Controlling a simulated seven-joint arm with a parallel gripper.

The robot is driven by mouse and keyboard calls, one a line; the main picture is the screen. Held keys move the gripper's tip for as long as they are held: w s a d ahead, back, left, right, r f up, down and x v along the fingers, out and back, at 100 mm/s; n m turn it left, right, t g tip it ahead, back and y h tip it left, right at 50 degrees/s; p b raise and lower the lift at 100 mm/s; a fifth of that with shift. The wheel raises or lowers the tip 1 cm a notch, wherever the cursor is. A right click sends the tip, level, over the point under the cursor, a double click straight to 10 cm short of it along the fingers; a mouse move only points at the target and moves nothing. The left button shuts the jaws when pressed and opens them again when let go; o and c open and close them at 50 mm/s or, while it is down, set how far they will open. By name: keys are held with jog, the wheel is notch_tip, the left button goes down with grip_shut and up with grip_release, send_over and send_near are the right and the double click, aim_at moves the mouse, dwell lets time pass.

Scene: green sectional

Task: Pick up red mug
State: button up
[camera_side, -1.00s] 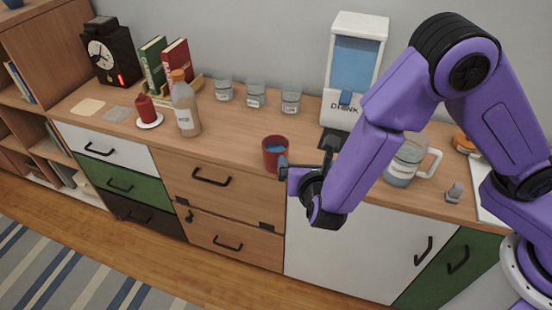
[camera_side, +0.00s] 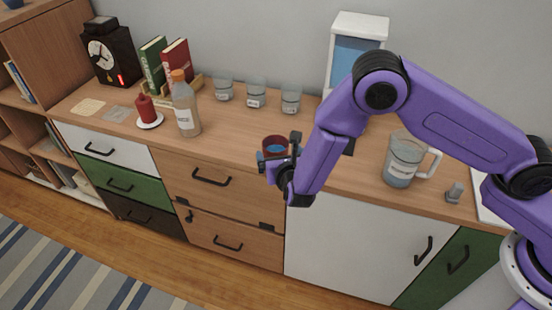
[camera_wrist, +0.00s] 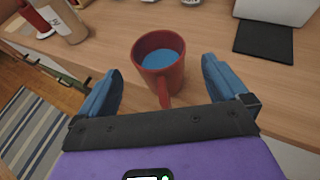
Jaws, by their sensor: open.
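The red mug (camera_wrist: 162,72) stands upright in the wrist view with blue liquid inside, its handle pointing toward my gripper. In the side view the mug (camera_side: 272,147) stands near the front edge of the wooden countertop, partly hidden by my gripper (camera_side: 286,156). In the wrist view my gripper (camera_wrist: 160,92) is open, with one blue finger to the left of the mug's handle and one to the right. The mug body is just ahead of the fingertips. I cannot tell whether any finger touches it.
A bottle (camera_side: 185,108) with an orange cap stands left of the mug. Several glass jars (camera_side: 256,93) line the back. A glass pitcher (camera_side: 400,162) and a white drink dispenser (camera_side: 362,24) are to the right. The counter (camera_side: 228,140) around the mug is mostly clear.

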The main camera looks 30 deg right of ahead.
aim_at(273, 141)
jog(key=shift+x, duration=2.85)
jog(key=shift+a+r, duration=0.1)
jog(key=shift+r, duration=0.05)
jog(key=shift+c, duration=0.3)
jog(key=shift+w, duration=0.1)
jog(key=c, duration=1.3)
jog(key=shift+c, duration=0.2)
jog(key=shift+r, duration=0.15)
